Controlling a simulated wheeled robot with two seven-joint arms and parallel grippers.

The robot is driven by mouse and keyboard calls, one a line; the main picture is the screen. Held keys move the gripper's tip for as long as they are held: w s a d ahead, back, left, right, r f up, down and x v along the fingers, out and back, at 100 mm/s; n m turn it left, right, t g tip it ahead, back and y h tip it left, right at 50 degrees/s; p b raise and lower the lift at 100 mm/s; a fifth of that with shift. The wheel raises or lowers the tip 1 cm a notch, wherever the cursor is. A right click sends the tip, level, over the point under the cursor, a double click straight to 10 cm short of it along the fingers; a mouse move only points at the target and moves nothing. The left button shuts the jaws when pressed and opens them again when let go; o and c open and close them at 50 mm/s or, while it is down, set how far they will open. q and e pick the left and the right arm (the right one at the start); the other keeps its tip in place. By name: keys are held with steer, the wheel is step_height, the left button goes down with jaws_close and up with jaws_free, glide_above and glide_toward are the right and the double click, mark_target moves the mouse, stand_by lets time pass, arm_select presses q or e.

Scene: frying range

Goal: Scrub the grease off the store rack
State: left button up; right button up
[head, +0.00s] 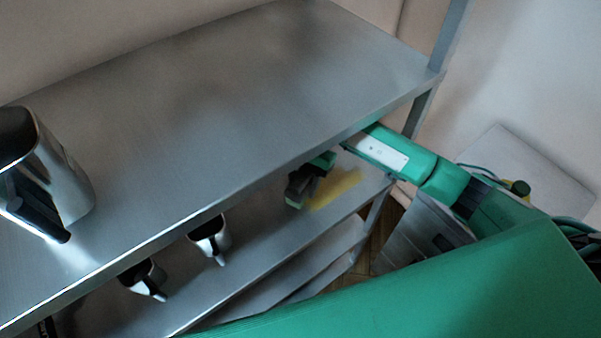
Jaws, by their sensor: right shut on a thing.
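The store rack (230,100) is a grey metal rack with several shelves. A yellow grease patch (337,188) lies on its second shelf (262,222), near the right end. My right arm reaches in from the right, under the top shelf. My right gripper (297,194) is dark and shut on a small scrubber with a pale green edge (291,206), mostly hidden by the fingers. It is just left of the yellow patch, at its edge. Whether the scrubber touches the shelf I cannot tell. My left gripper is not in view.
A metal jug with a dark handle (72,185) stands on the top shelf at left. Two smaller metal jugs (222,238) (146,272) stand on the second shelf, left of my gripper. A rack post (452,35) rises at the right. Most of the top shelf is clear.

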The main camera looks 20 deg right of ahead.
steer(key=shift+s+f, duration=0.25)
steer(key=shift+f, duration=0.15)
step_height(320, 180, down, 3)
steer(key=shift+f+b, duration=0.2)
steer(key=shift+b, duration=0.1)
steer(key=shift+w+f, duration=0.1)
steer(key=shift+f, duration=0.4)
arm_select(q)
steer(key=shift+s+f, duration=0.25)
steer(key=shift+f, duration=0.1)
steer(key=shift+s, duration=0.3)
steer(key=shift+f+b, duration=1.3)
arm_select(e)
steer(key=shift+f, duration=1.05)
